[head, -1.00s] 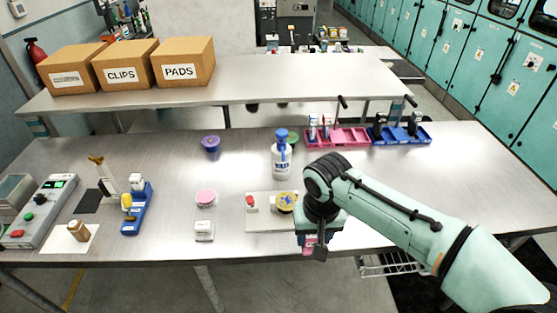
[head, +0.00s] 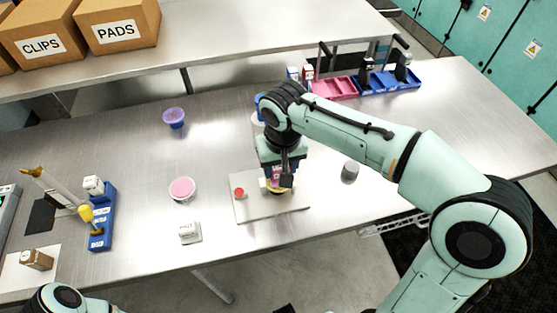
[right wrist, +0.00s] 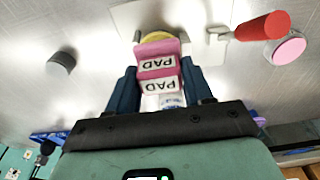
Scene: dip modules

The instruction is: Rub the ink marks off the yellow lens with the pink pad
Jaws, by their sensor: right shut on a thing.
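My right gripper (head: 279,178) points down over the pale plate (head: 240,208) and is shut on the pink pad (head: 275,172). In the right wrist view the pink pad (right wrist: 157,48), with white "PAD" labels, sits between the dark fingers (right wrist: 159,80). The yellow lens (head: 271,187) is directly under the pad in the head view, mostly hidden by gripper and pad. Only its yellow edge (right wrist: 155,36) shows beyond the pad in the right wrist view. Pad and lens look touching or nearly so. Ink marks cannot be made out. My left gripper is out of view.
A grey cylinder (head: 350,170) stands to the right. Pink (head: 336,88) and blue trays are behind.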

